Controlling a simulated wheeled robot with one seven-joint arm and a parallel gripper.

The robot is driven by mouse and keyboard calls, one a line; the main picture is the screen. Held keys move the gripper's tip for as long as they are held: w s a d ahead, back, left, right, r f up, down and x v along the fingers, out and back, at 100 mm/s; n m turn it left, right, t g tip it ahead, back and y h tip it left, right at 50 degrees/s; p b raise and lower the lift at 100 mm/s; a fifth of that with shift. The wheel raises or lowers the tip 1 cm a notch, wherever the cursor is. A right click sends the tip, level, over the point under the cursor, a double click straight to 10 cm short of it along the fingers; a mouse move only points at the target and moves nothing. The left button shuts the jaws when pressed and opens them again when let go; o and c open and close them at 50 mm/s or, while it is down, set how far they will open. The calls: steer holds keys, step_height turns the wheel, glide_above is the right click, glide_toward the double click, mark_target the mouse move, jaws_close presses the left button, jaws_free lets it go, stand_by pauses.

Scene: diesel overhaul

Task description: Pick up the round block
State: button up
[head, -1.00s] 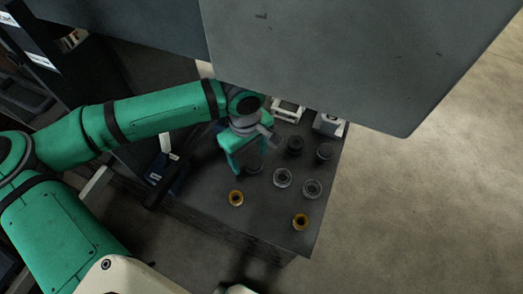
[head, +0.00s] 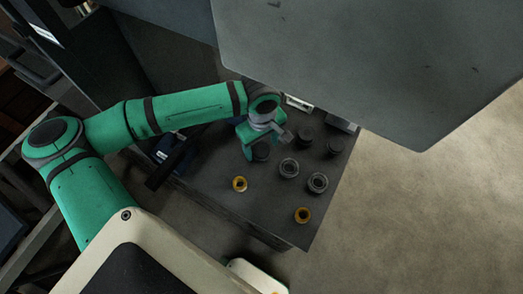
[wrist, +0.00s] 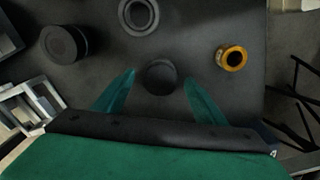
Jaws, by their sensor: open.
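A dark, solid round block (wrist: 159,77) lies on the dark table top in the wrist view, between the two teal fingers of my gripper (wrist: 160,84). The fingers are open, with a gap on each side of the block. I cannot tell the exact height of the fingertips above the table.
An orange ring (wrist: 231,58) lies right of the block, a grey ring (wrist: 138,15) beyond it, and a dark cylinder (wrist: 63,43) to the left. A pale frame (wrist: 30,105) stands at left.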

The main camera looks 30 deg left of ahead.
steer(key=shift+f, duration=1.4)
steer(key=shift+c, duration=0.6)
steer(key=c, duration=1)
steer(key=shift+r, duration=0.1)
